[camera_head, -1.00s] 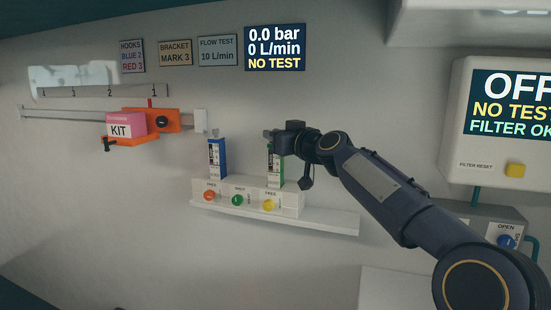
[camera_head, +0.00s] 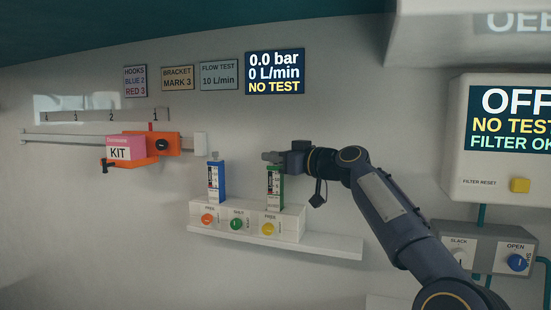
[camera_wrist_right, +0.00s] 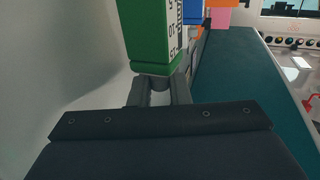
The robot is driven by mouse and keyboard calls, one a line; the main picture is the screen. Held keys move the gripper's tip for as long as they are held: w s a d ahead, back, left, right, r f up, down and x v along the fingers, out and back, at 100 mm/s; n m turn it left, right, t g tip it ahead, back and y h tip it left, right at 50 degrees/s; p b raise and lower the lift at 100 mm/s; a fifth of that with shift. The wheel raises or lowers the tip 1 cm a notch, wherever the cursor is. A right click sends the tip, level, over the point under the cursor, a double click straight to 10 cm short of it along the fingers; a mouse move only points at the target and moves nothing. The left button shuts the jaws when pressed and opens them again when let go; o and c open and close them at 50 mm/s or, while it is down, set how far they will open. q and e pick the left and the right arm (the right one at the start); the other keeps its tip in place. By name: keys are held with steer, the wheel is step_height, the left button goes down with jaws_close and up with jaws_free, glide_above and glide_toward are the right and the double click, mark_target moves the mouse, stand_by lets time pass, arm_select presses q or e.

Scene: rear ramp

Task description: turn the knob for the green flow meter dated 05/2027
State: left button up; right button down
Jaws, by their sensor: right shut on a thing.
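The green flow meter (camera_head: 275,190) stands upright in the right part of a white block on the wall shelf. Its printed label is too small to read a date. My right gripper (camera_head: 272,157) reaches in from the right at its top. In the right wrist view, its fingers (camera_wrist_right: 160,92) are shut on the grey top fitting, the knob (camera_wrist_right: 155,82), at the end of the green body (camera_wrist_right: 152,35). The fingers partly hide the knob. A blue flow meter (camera_head: 222,182) stands to the left, with its own grey top (camera_head: 215,155). My left gripper is not in view.
The white block (camera_head: 290,228) carries orange (camera_head: 207,218), green (camera_head: 236,224) and yellow (camera_head: 269,229) dials. A display (camera_head: 275,72) above reads 0.0 bar, 0 L/min, NO TEST. A pink KIT box (camera_head: 125,147) sits on a rail at left. A control box (camera_head: 490,248) is at lower right.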

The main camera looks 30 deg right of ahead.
steer(key=c, duration=1.4)
jaws_free()
steer(key=shift+s+d+b, duration=0.25)
steer(key=shift+s+b, duration=0.05)
steer(key=shift+s, duration=0.2)
steer(key=b+v, duration=0.2)
steer(key=v, duration=0.4)
steer(key=shift+s, duration=0.4)
